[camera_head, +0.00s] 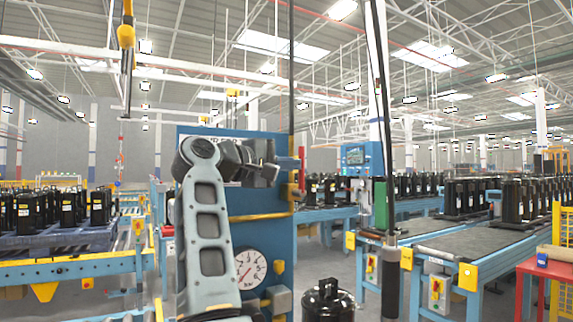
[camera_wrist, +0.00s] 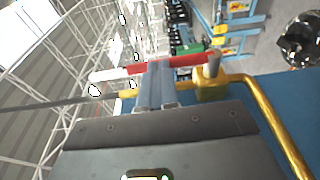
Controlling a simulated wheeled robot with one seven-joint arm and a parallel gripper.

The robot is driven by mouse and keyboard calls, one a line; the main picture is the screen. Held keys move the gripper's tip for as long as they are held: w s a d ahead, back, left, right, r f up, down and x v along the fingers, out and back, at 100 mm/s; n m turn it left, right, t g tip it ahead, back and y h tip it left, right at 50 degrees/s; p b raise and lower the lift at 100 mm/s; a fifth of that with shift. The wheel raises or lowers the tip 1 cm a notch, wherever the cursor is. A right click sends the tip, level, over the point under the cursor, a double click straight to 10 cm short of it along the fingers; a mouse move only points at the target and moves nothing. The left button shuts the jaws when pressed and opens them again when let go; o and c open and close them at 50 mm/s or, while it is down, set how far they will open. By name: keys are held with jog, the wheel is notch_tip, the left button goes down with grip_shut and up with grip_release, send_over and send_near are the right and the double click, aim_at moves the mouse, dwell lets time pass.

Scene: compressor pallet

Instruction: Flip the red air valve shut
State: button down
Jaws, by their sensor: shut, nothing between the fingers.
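The red valve handle (camera_head: 302,166) stands about upright beside the right edge of a blue panel (camera_head: 271,275) in the head view. In the wrist view the red handle (camera_wrist: 190,61) runs left from a brass valve body (camera_wrist: 211,88) to a white end, roughly along the line of the dark pipe. My gripper (camera_head: 279,170) is shut and empty, just left of the handle in the head view. In the wrist view my gripper's fingertips (camera_wrist: 158,68) overlap the middle of the handle and cover part of it. I cannot tell whether they touch it.
A round pressure gauge (camera_head: 250,268) sits low on the panel. A yellow pipe (camera_wrist: 275,123) bends away from the valve body. A dark vertical pole (camera_head: 385,120) stands to the right, and a black compressor (camera_head: 327,301) stands below. Conveyors with black compressors lie behind.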

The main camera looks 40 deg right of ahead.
aim_at(303, 158)
jog(key=d+y, duration=0.1)
jog(key=y, duration=0.1)
jog(key=d+r+y, duration=0.1)
jog(key=y, duration=0.1)
jog(key=s+d+m+t+y, duration=0.1)
jog(key=shift+d+r+y, duration=0.2)
jog(key=shift+r+y, duration=0.05)
jog(key=shift+y, duration=0.15)
jog(key=s+d+f+t+y+p, duration=0.1)
jog(key=s+d+f+y+p, duration=0.1)
jog(key=d+f+y, duration=0.2)
jog(key=shift+d+f+y+p, duration=0.15)
jog(key=shift+d+y+p, duration=0.25)
jog(key=shift+d, duration=0.85)
jog(key=shift+f+m, duration=0.15)
jog(key=shift+m, duration=0.15)
notch_tip(303, 158, up, 14)
jog(key=s, duration=0.2)
jog(key=shift+s+a, duration=0.25)
jog(key=shift+a, duration=0.1)
